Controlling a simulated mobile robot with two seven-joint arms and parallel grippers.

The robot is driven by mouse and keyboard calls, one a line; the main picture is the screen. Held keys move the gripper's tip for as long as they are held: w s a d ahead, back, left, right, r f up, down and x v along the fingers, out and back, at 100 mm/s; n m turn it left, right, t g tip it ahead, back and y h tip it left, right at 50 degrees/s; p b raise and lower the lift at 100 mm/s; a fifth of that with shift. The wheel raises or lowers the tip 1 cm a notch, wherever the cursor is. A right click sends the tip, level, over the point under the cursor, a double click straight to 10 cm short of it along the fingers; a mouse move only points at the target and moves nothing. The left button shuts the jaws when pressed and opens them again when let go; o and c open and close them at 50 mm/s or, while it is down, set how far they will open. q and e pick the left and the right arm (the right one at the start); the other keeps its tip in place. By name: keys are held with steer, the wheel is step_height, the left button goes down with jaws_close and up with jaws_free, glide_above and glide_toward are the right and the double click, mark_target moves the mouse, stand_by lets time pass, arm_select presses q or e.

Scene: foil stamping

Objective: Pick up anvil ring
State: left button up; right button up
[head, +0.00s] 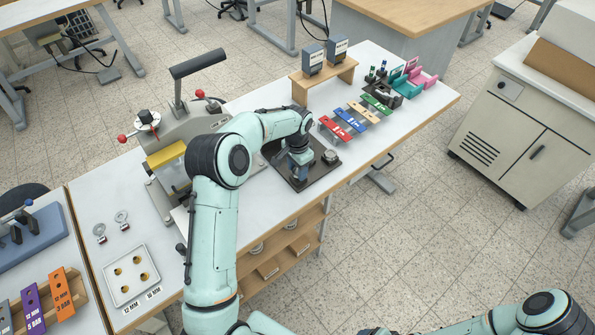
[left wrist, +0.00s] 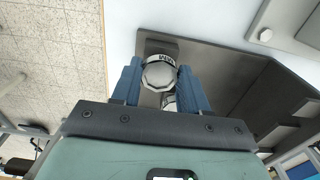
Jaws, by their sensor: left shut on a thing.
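My left gripper (head: 299,172) points down over a dark plate (head: 292,185) on the white bench. In the left wrist view its two blue fingers (left wrist: 160,82) are shut on the anvil ring (left wrist: 160,73), a silvery round part with a white lettered band. The lettering is too small to read surely. In the head view the gripper hides the ring. I cannot tell whether the ring still touches the plate. Another round metal part (head: 330,157) sits on the plate to the right of the gripper. My right gripper is out of view.
A press with a black handle (head: 197,63) stands left of the gripper, behind my left arm. Coloured strips (head: 349,121) lie to the right, near a wooden stand (head: 323,79) with two dark boxes. A white tray (head: 131,274) with brass pieces is at the lower left.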

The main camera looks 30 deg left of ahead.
arm_select(q)
step_height(320, 180, up, 18)
steer(key=shift+r+p, duration=0.15)
steer(key=shift+p, duration=0.15)
steer(key=shift+r, duration=0.1)
steer(key=shift+r, duration=1.4)
steer(key=shift+r, duration=1.5)
steer(key=shift+f, duration=0.1)
